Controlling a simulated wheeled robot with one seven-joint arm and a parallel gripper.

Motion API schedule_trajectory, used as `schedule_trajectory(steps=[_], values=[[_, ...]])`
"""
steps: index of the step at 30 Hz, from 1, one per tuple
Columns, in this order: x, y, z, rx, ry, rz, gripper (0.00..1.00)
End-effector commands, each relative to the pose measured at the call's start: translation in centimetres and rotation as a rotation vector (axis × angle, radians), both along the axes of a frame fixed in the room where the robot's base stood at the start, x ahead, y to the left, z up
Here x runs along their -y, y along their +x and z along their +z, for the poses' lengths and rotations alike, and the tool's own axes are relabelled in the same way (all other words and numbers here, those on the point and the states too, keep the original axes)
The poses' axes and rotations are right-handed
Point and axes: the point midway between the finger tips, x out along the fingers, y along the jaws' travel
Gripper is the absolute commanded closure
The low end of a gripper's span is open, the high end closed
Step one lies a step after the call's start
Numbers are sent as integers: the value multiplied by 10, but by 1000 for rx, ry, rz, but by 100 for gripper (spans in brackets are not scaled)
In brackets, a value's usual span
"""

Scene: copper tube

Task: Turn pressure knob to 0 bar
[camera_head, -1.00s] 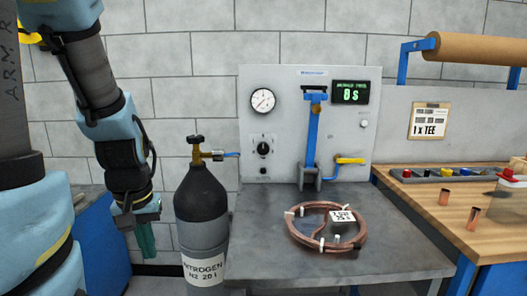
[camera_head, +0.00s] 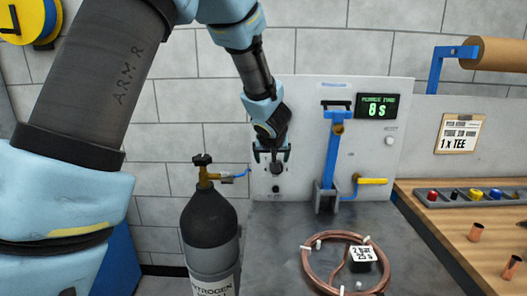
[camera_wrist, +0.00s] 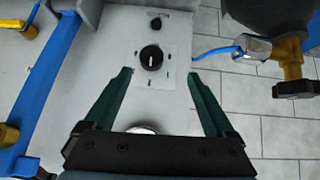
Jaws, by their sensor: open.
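The pressure knob (camera_head: 277,168) is a black round knob on the grey panel, just below my gripper (camera_head: 271,155) in the head view. In the wrist view the knob (camera_wrist: 151,57) sits on a white plate with small tick marks, a short white line on its face. My gripper (camera_wrist: 160,73) is open, its two green fingers spread with the knob beyond and between their tips. The fingers appear apart from the knob. The round gauge is hidden behind my arm in the head view; a pale rim (camera_wrist: 145,129) shows above the gripper base in the wrist view.
A nitrogen cylinder (camera_head: 208,225) with a brass valve and blue hose (camera_wrist: 215,51) stands beside the panel. A blue lever (camera_head: 332,150) and yellow valve handle (camera_head: 372,181) are right of the knob. A copper coil (camera_head: 312,262) lies on the grey table.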

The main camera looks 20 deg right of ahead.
Motion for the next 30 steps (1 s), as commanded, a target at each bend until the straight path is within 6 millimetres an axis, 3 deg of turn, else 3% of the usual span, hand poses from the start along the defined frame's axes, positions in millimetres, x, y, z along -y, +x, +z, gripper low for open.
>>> schedule_trajectory(steps=[3, 7, 21, 30], values=[[22, -9, 6, 18, 17, -2, 11], [28, -7, 0, 22, 23, 2, 11], [51, 43, -57, 21, 23, 1, 11], [58, 58, -72, 21, 21, 1, 11]])
